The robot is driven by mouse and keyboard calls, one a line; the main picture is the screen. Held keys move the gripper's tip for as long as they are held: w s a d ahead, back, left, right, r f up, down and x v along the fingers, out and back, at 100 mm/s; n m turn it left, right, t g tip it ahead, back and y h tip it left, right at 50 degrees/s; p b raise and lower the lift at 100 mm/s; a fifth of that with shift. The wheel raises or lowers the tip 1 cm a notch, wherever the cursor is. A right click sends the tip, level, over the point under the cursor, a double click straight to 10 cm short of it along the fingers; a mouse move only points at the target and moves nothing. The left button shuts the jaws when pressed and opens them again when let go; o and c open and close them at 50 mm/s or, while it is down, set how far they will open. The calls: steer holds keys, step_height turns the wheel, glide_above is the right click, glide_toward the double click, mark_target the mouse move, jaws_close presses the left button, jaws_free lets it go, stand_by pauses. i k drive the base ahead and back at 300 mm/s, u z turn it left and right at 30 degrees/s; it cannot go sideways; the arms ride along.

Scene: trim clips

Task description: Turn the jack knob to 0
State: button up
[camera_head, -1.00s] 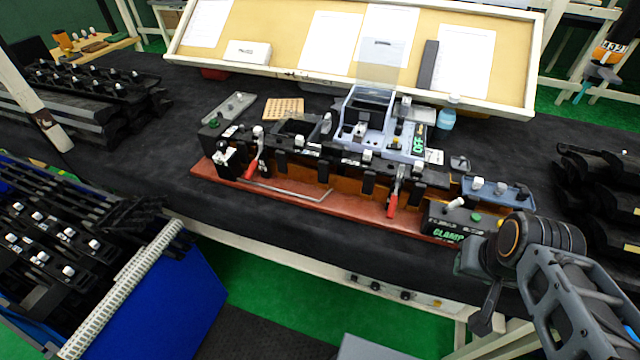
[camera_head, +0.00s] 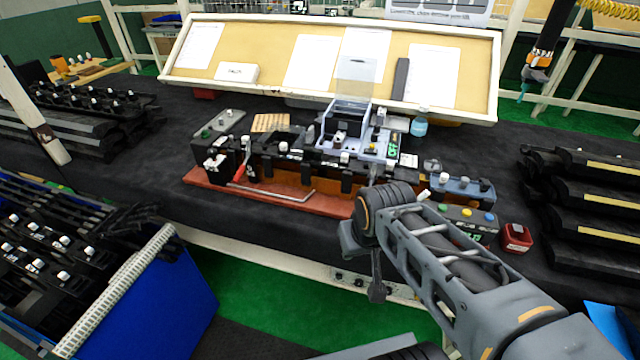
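A pale control strip (camera_head: 346,283) with several small dark knobs runs along the table's front edge. Its labels are too small to read, so I cannot tell which knob is the jack knob or where it points. My gripper (camera_head: 376,293) hangs downward in front of the strip and hides part of it. I cannot tell whether it touches a knob. Its fingers are small and dark, and their opening does not show.
A reddish fixture base (camera_head: 215,180) with black trim parts and a red-handled clamp (camera_head: 240,173) stands on the dark table. A button box (camera_head: 468,212) and a red container (camera_head: 516,238) are at its right. A blue bin (camera_head: 180,310) stands at lower left.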

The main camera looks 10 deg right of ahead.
mark_target(212, 153)
steer(key=u, duration=1.8)
steer(key=i, duration=1.1)
steer(key=z, duration=1.6)
